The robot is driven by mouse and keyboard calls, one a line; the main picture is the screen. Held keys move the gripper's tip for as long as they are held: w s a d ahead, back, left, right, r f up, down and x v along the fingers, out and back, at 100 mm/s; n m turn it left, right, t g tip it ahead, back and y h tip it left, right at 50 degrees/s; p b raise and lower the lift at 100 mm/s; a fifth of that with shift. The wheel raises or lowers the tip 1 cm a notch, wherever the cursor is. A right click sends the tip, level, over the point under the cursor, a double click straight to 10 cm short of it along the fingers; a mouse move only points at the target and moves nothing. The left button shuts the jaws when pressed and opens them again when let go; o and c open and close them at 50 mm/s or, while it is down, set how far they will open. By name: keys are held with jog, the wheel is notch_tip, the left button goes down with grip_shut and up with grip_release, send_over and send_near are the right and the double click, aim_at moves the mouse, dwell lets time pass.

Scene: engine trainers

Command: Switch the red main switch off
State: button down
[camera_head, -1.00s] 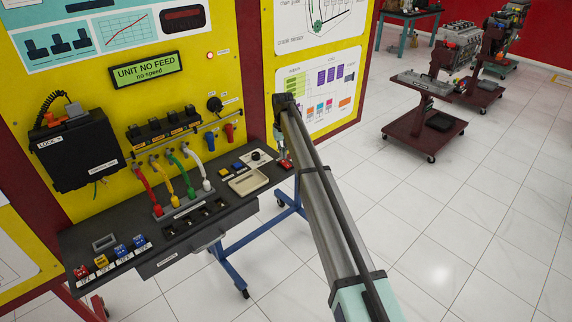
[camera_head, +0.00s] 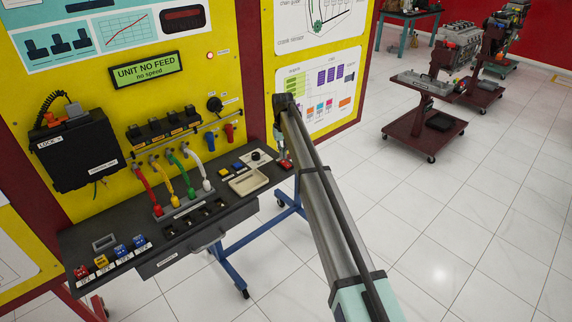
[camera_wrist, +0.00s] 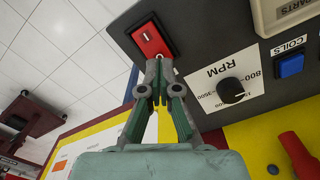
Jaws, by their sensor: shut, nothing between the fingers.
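The red main switch (camera_wrist: 153,40) is a red rocker in a dark frame at the corner of the dark console. It also shows in the head view (camera_head: 286,164) at the console's right end. My gripper (camera_wrist: 158,64) is shut and empty, its fingertips at the near edge of the red rocker, seemingly touching or very close. In the head view my gripper (camera_head: 281,146) comes down over the switch and is partly hidden by my arm. I cannot tell clearly which way the rocker is tilted.
A black RPM knob (camera_wrist: 232,90) and a blue COILS button (camera_wrist: 290,65) sit beside the switch. A beige tray (camera_head: 249,182) and coloured hoses stand further left on the console.

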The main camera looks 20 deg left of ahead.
aim_at(283, 161)
jog(key=shift+f+b, duration=0.35)
jog(key=shift+f, duration=0.85)
dwell(0.6)
jog(key=shift+r, duration=0.15)
jog(key=shift+r+p, duration=1.3)
jog(key=shift+r, duration=2.1)
